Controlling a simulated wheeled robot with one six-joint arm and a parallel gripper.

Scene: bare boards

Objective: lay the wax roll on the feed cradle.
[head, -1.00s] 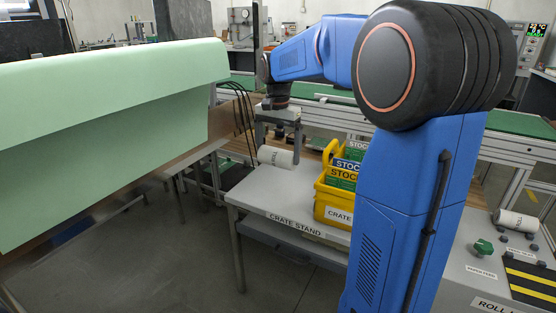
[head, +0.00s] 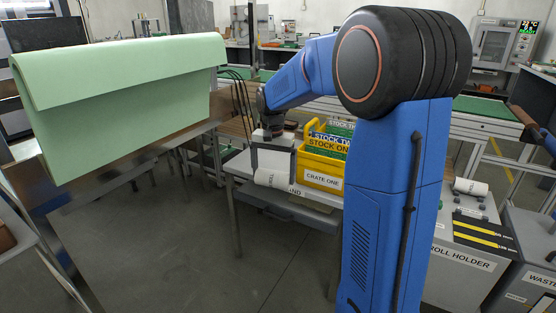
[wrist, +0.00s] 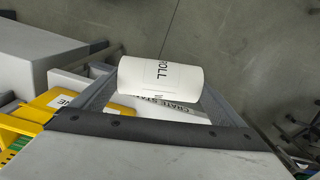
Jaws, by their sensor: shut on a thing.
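The wax roll (head: 270,180) is a white cylinder with its printed label partly readable as ROLL. My gripper (head: 274,175) is shut on it across its ends and holds it in the air before the front edge of the crate stand. In the wrist view the roll (wrist: 160,82) lies between the two grey fingers, over grey floor. A second white roll (head: 470,187) rests on the roll holder (head: 463,258) at the right. I cannot make out a feed cradle in these frames.
A large pale green sheet (head: 120,105) fills the left. A waste bin (head: 520,265) stands at the lower right. The floor (head: 220,260) in front is open.

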